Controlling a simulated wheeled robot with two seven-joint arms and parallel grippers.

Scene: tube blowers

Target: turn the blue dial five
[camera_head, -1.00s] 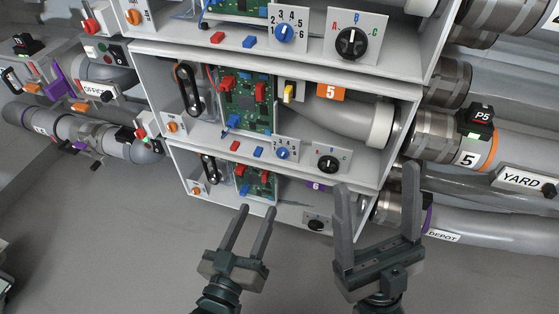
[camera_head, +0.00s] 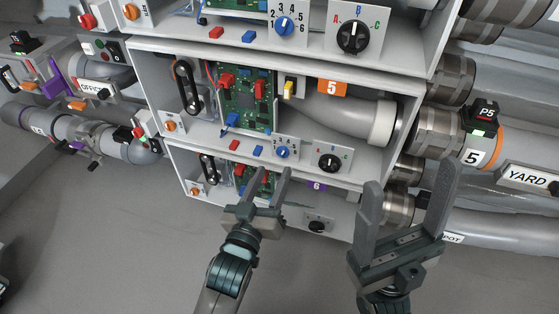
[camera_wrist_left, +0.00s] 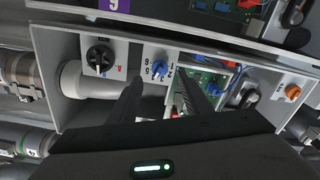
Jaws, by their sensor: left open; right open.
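The blue dial (camera_head: 283,152) sits on a small white panel with numbers around it, on the lower lip of the cabinet box carrying the orange 5 sign (camera_head: 332,89). It also shows in the left wrist view (camera_wrist_left: 159,69), upside down, beyond and between my finger ends in the picture. Its pointer setting is too small to tell. My left gripper (camera_head: 263,172) is open and empty, just below the dial, with no visible contact; its fingers also show in the left wrist view (camera_wrist_left: 160,84). My right gripper (camera_head: 412,175) is open and empty, farther right in front of the pipes.
A black dial (camera_head: 330,161) stands right of the blue dial. Red and blue switches (camera_head: 247,148) lie to its left. Another blue dial (camera_head: 284,27) is on the box above. The lower box with the purple 6 sign (camera_head: 317,186) is partly hidden by my left gripper. Pipes fill the right.

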